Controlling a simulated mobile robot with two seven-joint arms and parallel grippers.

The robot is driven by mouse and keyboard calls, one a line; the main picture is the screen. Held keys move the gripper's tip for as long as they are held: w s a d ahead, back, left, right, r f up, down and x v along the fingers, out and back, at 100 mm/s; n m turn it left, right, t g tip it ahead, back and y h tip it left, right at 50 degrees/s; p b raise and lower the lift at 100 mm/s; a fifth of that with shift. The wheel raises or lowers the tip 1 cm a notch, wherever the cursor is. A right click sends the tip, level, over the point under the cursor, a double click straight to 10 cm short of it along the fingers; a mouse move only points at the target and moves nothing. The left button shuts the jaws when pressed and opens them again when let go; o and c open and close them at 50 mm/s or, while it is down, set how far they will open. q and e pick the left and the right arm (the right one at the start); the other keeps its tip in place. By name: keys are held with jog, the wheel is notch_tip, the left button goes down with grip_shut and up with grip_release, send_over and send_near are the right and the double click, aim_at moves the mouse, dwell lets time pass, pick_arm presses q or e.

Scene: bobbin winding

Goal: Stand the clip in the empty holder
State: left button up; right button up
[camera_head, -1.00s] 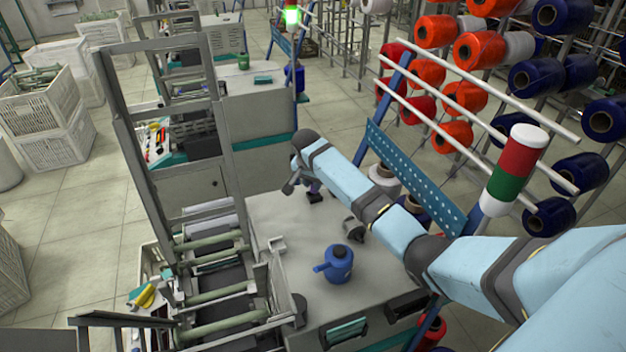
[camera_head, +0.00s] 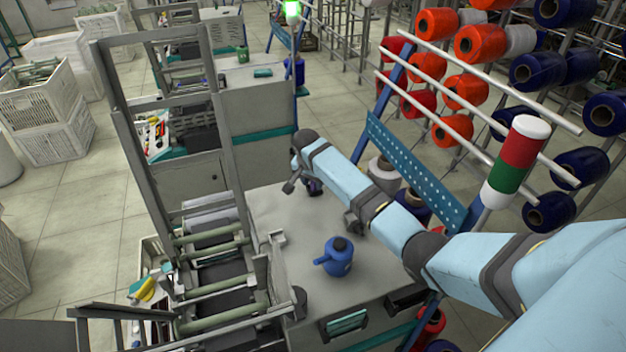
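My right arm reaches in from the right, over the grey machine top. My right gripper (camera_head: 301,187) is small and dark at its far end, above the back part of that top. I cannot tell whether its fingers are apart or hold anything. My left gripper is not in view. I cannot make out the clip anywhere. A small dark cup-like part (camera_head: 299,302) stands at the left edge of the machine top, but I cannot tell whether it is the holder.
A blue oil can (camera_head: 338,262) stands on the machine top (camera_head: 300,240). A grey frame with pale green rollers (camera_head: 215,278) is at its left. A blue perforated rail (camera_head: 418,172) and a rack of red and blue yarn spools (camera_head: 480,45) stand at the right.

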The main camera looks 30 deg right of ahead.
jog(key=shift+o, duration=1.3)
jog(key=shift+a+r, duration=0.1)
jog(key=shift+r, duration=0.25)
pick_arm(q)
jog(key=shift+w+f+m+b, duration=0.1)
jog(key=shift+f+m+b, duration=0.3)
jog(key=shift+b, duration=0.65)
pick_arm(e)
jog(key=v, duration=1.3)
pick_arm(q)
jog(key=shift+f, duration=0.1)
pick_arm(e)
jog(key=shift+s, duration=0.15)
